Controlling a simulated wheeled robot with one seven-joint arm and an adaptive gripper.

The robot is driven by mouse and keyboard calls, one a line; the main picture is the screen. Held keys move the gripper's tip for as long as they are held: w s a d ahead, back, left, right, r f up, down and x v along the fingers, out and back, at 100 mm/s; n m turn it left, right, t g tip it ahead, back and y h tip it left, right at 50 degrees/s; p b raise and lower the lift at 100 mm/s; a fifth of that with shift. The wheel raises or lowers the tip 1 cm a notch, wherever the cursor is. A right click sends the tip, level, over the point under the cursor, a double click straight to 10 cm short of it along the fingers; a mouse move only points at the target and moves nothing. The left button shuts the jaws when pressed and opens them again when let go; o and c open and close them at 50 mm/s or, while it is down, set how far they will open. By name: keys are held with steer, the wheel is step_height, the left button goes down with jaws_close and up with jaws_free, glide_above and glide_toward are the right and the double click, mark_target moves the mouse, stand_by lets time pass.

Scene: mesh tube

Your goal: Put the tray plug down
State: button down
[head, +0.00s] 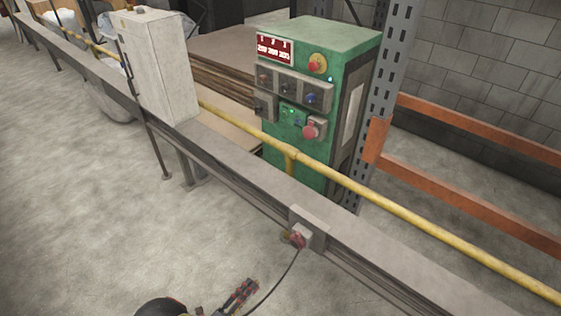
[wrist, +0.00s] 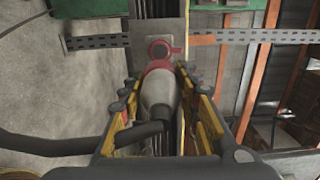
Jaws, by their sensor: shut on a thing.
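My gripper (wrist: 160,90) is shut on a plug (wrist: 158,93), which has a pale grey body and a red collar. The plug lies lengthwise between the yellow-edged fingers, and a black cable bends off to the left from its rear end. Just beyond it, a red-ringed socket (wrist: 160,49) sits on a grey plate. The wrist view does not show clearly whether plug and socket touch. In the head view, my gripper (head: 240,293) is low in the picture, and the held plug cannot be made out. The red-fronted socket (head: 298,237) is on the rail, up and right of my gripper.
A long grey rail (head: 235,160) crosses diagonally, with a yellow pipe (head: 410,216) behind it. A dark cable (head: 277,282) hangs from the socket. A green control cabinet (head: 340,90) and a pale box (head: 160,65) stand along the rail. The concrete floor (head: 90,200) in front is clear.

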steer(key=shift+w+d+n, duration=0.25)
steer(key=shift+w+n, duration=0.05)
steer(key=shift+w, duration=0.05)
steer(key=shift+w+r+t+y, duration=0.3)
steer(key=shift+t+y, duration=0.1)
steer(key=shift+y, duration=0.1)
steer(key=shift+g+h, duration=0.3)
steer(key=shift+h, duration=0.1)
steer(key=w+d+r, duration=0.6)
steer(key=d, duration=0.3)
steer(key=w+d+r, duration=0.6)
steer(key=w+d, duration=0.1)
steer(key=d, duration=0.1)
steer(key=w+d+r, duration=0.6)
steer(key=d, duration=0.3)
steer(key=shift+w+d, duration=0.3)
steer(key=shift+w, duration=0.05)
steer(key=d+r+n+t+y, duration=0.2)
steer(key=r+y, duration=0.3)
steer(key=r, duration=0.8)
steer(key=shift+d+r+n+t+y, duration=0.35)
steer(key=shift+d+n, duration=0.3)
steer(key=shift+n, duration=0.25)
steer(key=c, duration=1.3)
jaws_free()
steer(key=shift+w, duration=0.1)
